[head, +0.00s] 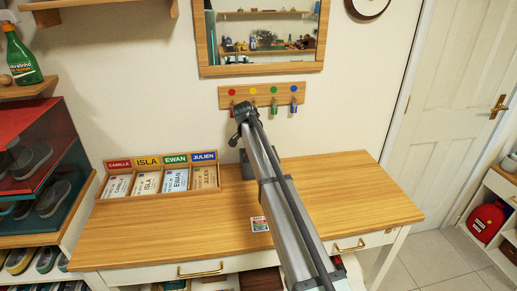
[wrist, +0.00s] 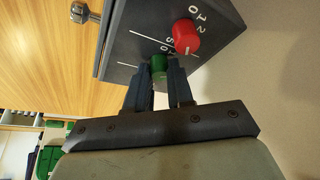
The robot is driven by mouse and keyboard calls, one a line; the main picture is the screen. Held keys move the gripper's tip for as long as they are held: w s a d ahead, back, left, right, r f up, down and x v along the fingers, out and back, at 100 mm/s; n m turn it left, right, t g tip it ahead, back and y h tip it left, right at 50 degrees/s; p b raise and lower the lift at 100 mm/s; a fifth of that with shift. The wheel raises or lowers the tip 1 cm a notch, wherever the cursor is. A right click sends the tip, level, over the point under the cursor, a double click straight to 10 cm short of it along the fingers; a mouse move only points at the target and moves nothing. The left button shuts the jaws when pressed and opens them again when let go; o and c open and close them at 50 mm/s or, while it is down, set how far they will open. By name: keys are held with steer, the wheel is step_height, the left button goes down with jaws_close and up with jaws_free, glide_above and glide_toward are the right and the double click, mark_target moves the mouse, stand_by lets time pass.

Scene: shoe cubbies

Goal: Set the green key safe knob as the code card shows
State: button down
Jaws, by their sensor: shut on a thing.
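In the wrist view, the key safe (wrist: 128,45) is a dark grey box with white marks and numbers on its face. Its green knob (wrist: 158,68) sits between the two fingertips of my gripper (wrist: 159,76), which is shut on it. The fingers hide part of the green knob and its numbers, so its setting cannot be read. A red knob (wrist: 186,36) is beside it, clear of the fingers. In the head view, my arm hides most of the safe. The small code card (head: 259,224) lies on the desk; its marks are too small to read.
The wooden desk (head: 170,232) has a card tray (head: 143,192) at its back left. Above it hang a key rack (head: 262,97) with colored dots and a mirror (head: 262,69). A shoe rack (head: 40,165) stands at left. The desk's right side is clear.

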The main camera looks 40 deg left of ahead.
steer(key=shift+a+m+g+h, duration=0.15)
steer(key=shift+m+h, duration=0.25)
steer(key=shift+m, duration=0.65)
steer(key=shift+d+m+g+h, duration=0.1)
steer(key=shift+m+g+h, duration=0.25)
steer(key=shift+m, duration=0.7)
steer(key=c, duration=1)
jaws_free()
